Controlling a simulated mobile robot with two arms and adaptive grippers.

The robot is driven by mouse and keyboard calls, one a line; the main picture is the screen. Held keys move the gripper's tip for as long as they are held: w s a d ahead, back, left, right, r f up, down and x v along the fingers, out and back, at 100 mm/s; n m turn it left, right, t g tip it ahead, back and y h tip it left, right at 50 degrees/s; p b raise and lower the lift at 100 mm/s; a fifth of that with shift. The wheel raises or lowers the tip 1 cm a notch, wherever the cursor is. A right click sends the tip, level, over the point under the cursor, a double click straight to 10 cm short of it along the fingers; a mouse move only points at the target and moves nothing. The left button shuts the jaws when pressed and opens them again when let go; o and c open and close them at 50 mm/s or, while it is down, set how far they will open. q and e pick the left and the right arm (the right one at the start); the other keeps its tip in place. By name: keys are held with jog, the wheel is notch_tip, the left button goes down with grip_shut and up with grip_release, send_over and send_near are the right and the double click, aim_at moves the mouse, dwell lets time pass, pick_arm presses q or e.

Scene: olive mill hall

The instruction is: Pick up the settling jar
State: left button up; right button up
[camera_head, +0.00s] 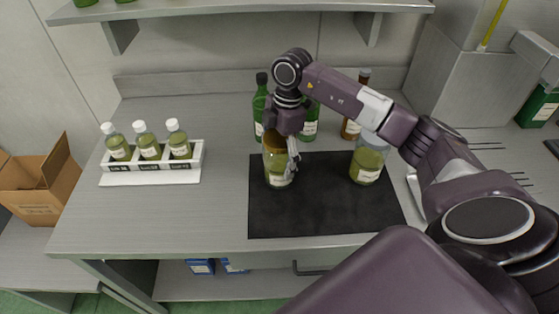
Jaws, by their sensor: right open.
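Two labelled glass jars with greenish contents stand upright on a black mat (325,222) on the steel bench. The left jar (277,180) has a brownish upper part and stands directly under my right gripper (287,163). The right jar (367,167) has a pale lid and stands under my right forearm. I cannot tell from the labels which one is the settling jar. My right gripper points down and is open, with a finger at the right side of the left jar. The other finger is hidden, and contact is unclear. My left gripper is not in view.
Green bottles (260,109) and a brown bottle (352,124) stand close behind the mat. A white rack (196,156) with three small capped bottles is at the left. A cardboard box (38,188) lies left of the bench. A shelf (240,8) hangs above.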

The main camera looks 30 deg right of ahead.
aim_at(273, 138)
jog(key=c, duration=2)
jog(key=shift+w, duration=0.1)
jog(key=shift+c, duration=0.9)
jog(key=shift+r, duration=0.1)
jog(key=shift+w+r, duration=0.1)
jog(key=shift+r, duration=0.6)
notch_tip(273, 138, up, 10)
jog(key=b, duration=0.2)
jog(key=shift+b, duration=0.3)
notch_tip(273, 138, up, 8)
jog(key=p, duration=0.1)
jog(key=shift+r, duration=0.25)
